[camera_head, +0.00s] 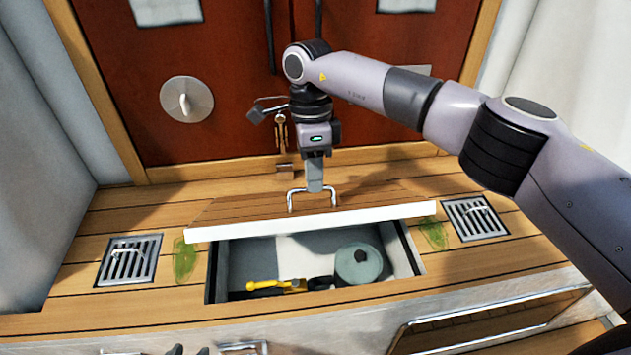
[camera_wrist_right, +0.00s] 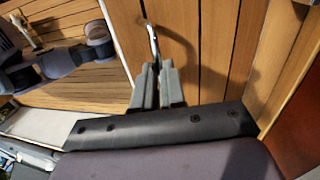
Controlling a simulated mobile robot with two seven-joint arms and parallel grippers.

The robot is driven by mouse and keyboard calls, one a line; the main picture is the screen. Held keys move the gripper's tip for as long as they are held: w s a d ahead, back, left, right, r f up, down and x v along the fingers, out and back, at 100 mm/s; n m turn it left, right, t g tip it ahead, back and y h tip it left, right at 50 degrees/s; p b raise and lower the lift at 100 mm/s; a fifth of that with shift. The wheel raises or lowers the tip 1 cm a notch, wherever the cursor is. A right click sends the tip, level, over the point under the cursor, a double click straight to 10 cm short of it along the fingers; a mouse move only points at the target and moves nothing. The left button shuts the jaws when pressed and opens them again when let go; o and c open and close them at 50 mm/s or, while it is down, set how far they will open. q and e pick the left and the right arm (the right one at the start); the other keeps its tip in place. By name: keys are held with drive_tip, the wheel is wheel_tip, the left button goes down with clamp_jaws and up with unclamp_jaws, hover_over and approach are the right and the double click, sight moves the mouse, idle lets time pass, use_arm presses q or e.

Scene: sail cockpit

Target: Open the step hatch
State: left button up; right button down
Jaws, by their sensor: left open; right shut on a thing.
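The step hatch (camera_head: 310,218) is a wooden lid with a white front edge. It is tilted up at its front, and the compartment (camera_head: 240,255) below shows open. My right gripper (camera_head: 314,188) is shut on the hatch's metal handle (camera_head: 290,200). In the right wrist view the fingers (camera_wrist_right: 155,88) close on the handle (camera_wrist_right: 152,40), beside the lid's planks (camera_wrist_right: 185,50).
The compartment holds a yellow-handled tool (camera_head: 275,286) and a grey-green round item (camera_head: 359,264). Metal grates (camera_head: 129,260) and (camera_head: 474,218) flank the hatch, with green smears beside it. Red doors (camera_head: 225,80) with a padlock stand behind. A wooden panel (camera_head: 490,318) is at the lower right.

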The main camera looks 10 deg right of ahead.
use_arm(q)
drive_tip(key=shift+w+d+r, duration=0.1)
drive_tip(key=shift+w+r, duration=0.1)
use_arm(e)
drive_tip(key=shift+w+d+f, duration=0.25)
drive_tip(key=shift+w+f, duration=0.2)
drive_tip(key=shift+f, duration=0.15)
drive_tip(key=c, duration=1.4)
unclamp_jaws()
drive_tip(key=shift+w, duration=0.1)
use_arm(q)
drive_tip(key=shift+w+f, duration=0.2)
use_arm(e)
drive_tip(key=shift+o, duration=1)
drive_tip(key=shift+w+a+f, duration=0.1)
drive_tip(key=shift+w+f, duration=0.15)
drive_tip(key=shift+f, duration=0.05)
drive_tip(key=shift+r, duration=0.2)
use_arm(q)
drive_tip(key=shift+s, duration=0.1)
use_arm(e)
drive_tip(key=shift+s+a+r, duration=0.1)
drive_tip(key=shift+r, duration=0.05)
